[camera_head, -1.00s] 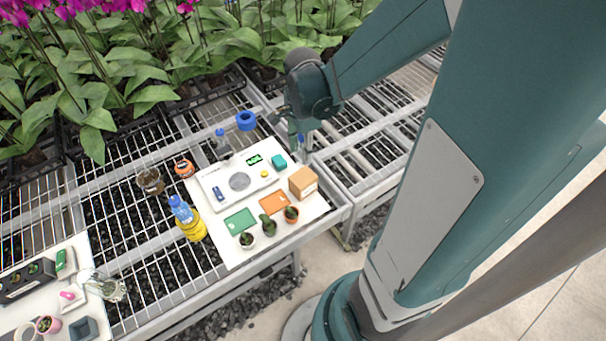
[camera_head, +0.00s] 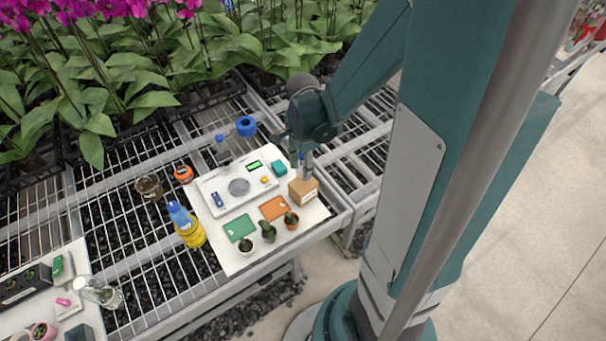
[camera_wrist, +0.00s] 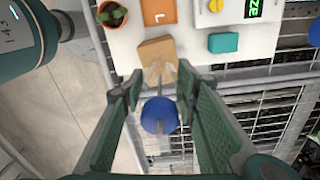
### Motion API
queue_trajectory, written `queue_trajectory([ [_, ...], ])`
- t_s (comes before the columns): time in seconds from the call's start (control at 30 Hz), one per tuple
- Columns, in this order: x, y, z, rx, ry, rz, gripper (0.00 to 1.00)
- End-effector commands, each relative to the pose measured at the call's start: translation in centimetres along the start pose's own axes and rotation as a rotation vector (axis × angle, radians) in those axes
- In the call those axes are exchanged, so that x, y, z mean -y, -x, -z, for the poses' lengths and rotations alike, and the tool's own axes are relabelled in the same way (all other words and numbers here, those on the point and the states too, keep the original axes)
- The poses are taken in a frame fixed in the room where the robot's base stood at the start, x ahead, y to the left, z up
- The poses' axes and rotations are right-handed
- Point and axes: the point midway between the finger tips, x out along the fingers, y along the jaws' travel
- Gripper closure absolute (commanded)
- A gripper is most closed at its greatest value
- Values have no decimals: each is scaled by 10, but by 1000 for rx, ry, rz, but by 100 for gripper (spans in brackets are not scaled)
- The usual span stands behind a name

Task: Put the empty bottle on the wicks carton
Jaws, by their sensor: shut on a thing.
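My gripper (camera_wrist: 158,100) is shut on a clear bottle with a blue cap (camera_wrist: 159,115). In the wrist view the bottle's clear lower end overlaps the near edge of the brown wicks carton (camera_wrist: 156,50). In the head view my gripper (camera_head: 302,160) is just above and behind the carton (camera_head: 304,195), which stands at the right of the white board. The held bottle is mostly hidden there, with a bit of blue showing. I cannot tell whether its base touches the carton.
The white board (camera_head: 238,262) also holds a scale (camera_head: 238,187), a teal block (camera_head: 279,167), green and orange cards and small potted plants. Another blue-capped bottle (camera_head: 222,151) stands behind the scale. A yellow bottle (camera_head: 190,230) stands left. Open mesh bench lies behind the carton.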

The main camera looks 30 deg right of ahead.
Motion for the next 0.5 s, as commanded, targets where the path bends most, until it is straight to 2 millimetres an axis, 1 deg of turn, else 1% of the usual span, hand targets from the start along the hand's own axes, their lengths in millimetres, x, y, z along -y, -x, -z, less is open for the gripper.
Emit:
queue_trajectory([
  [0.17,0,-6,0,0,0,0,79],
  [0.5,0,-35,0,0,0,0,79],
])
